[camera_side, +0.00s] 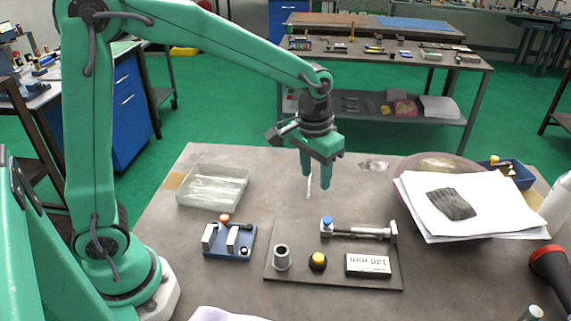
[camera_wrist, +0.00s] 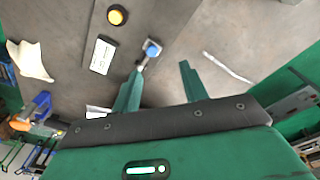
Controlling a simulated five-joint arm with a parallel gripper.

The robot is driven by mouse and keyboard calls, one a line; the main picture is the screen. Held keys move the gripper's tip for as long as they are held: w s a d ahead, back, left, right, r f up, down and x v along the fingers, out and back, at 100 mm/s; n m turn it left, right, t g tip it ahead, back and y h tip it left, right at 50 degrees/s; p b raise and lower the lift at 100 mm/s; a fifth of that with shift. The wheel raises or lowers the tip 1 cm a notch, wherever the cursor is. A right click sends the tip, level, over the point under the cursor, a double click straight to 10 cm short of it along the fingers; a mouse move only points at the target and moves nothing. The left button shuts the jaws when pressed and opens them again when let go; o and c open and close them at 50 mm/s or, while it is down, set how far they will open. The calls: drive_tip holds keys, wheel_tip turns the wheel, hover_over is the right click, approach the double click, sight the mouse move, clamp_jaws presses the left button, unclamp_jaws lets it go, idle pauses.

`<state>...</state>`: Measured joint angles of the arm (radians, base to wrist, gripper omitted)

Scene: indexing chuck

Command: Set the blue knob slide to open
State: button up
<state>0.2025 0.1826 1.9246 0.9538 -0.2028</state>
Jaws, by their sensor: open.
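The blue knob (camera_side: 327,223) stands at the left end of a metal slide rod (camera_side: 360,232) along the back of a dark base plate (camera_side: 300,284). In the wrist view the blue knob (camera_wrist: 152,50) shows just beyond the fingertips, nearer the left finger. My gripper (camera_side: 316,188) is open and empty, above the plate and slightly left of the knob in the side view. Its two fingers (camera_wrist: 160,68) point toward the knob without touching it. Part of the rod is hidden by the left finger in the wrist view.
The plate also carries a grey cylinder (camera_side: 282,258), a yellow button (camera_side: 318,260) and a display reading 140 mm (camera_side: 368,264). A blue fixture (camera_side: 230,243) stands left of it, a clear box (camera_side: 214,187) behind that. Papers (camera_side: 470,205) lie at right.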

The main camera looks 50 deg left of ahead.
drive_tip(key=g, duration=0.1)
hover_over(327, 219)
wheel_tip(327, 219, down, 4)
drive_tip(key=shift+f, duration=0.25)
drive_tip(key=shift+f, duration=3.9)
drive_tip(key=shift+c, duration=0.4)
clamp_jaws()
